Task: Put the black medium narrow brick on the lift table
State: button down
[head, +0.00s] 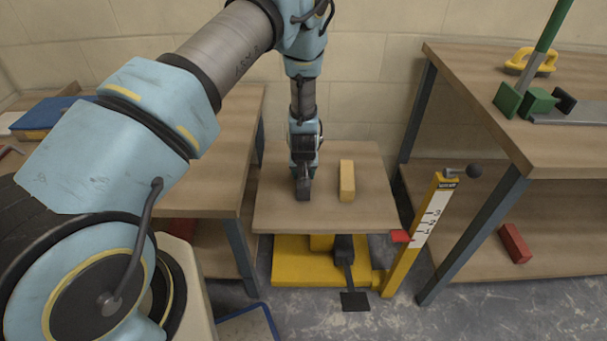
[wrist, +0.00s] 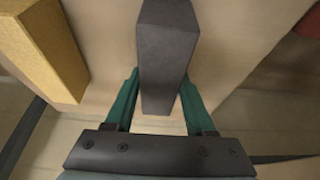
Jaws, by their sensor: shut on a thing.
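The black brick (wrist: 166,50) is between the green fingers of my gripper (wrist: 158,92) in the wrist view, and the jaws are shut on it. In the head view my gripper (head: 304,172) points down over the left half of the lift table's wooden top (head: 275,213). The black brick (head: 303,189) shows dark below it, at or just above the top; I cannot tell whether it touches. A yellow brick (head: 347,181) stands on the top to the right, apart from the black one. It also shows at the left of the wrist view (wrist: 45,45).
The lift table has a yellow base and a yellow scale post (head: 420,232) at its right front. A wooden bench (head: 230,150) stands close on the left. Another bench (head: 480,95) on the right carries tools, with a red brick (head: 515,243) on its lower shelf.

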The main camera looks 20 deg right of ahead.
jog(key=shift+f+b, duration=0.3)
jog(key=shift+f, duration=0.05)
jog(key=shift+c, duration=0.8)
grip_release()
jog(key=v, duration=1)
jog(key=shift+r, duration=0.4)
jog(key=w+a+r+n+g+p, duration=0.1)
jog(key=a+r+p, duration=0.1)
jog(key=a+r, duration=0.65)
jog(key=w+a+r+n+p, duration=0.1)
jog(key=w+a+r+p, duration=0.15)
jog(key=a+r, duration=0.55)
jog(key=s+a+r+n+y+p, duration=0.1)
jog(key=s+a+r+p, duration=0.1)
jog(key=s+a+r, duration=0.3)
jog(key=s+a+r+g+p, duration=0.1)
jog(key=s+a+r+p, duration=0.2)
jog(key=s+a+r, duration=0.3)
jog(key=a+r, duration=0.5)
jog(key=a, duration=0.2)
jog(key=shift+a+r+n+g+y, duration=0.25)
jog(key=shift+n+g+y, duration=0.05)
jog(key=shift+n+y, duration=0.1)
